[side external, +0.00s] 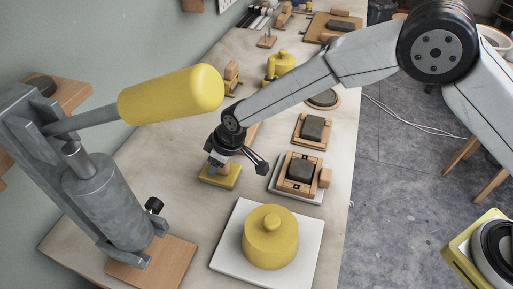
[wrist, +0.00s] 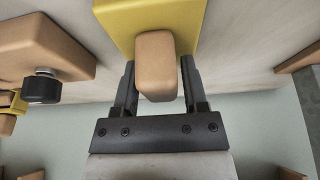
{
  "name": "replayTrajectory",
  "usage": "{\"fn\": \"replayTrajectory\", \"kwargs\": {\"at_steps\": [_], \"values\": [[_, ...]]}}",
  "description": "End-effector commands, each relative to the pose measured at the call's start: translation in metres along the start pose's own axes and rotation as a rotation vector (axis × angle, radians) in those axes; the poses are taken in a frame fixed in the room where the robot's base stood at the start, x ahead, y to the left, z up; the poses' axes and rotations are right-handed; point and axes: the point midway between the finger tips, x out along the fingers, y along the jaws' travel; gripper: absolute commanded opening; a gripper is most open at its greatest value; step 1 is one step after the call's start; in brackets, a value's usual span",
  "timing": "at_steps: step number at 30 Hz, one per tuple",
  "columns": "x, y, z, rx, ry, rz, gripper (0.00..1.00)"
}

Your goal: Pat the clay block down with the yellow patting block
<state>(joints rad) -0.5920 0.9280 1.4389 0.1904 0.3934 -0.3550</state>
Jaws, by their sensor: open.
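The yellow patting block (side external: 222,178) lies on the table below my gripper (side external: 217,161). In the wrist view its yellow slab (wrist: 193,16) carries a wooden handle (wrist: 155,48). My gripper is open in the wrist view (wrist: 157,68), with one finger on each side of the handle; whether either finger touches it I cannot tell. A dark grey clay block (side external: 300,170) sits in a wooden frame on a white board, to the right of the patting block. Another grey block (side external: 312,128) lies on a wooden board behind it.
A yellow lidded pot (side external: 270,240) stands on a white board (side external: 228,262) in front. A grey lever press (side external: 110,205) with a yellow handle (side external: 172,95) stands at the left. A wooden piece (side external: 325,178) is beside the clay frame. Yellow and wooden things stand farther back.

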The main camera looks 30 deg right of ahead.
Motion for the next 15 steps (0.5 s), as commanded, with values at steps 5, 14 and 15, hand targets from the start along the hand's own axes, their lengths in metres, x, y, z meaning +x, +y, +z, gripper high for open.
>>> {"fn": "replayTrajectory", "kwargs": {"at_steps": [5,14,15], "values": [[-0.0043,0.0,-0.0019,0.0,0.001,0.0,0.56],[-0.0103,0.0,-0.0041,0.0,0.0,0.0,0.56],[-0.0105,0.0,-0.0042,0.0,0.0,0.0,0.56]]}}
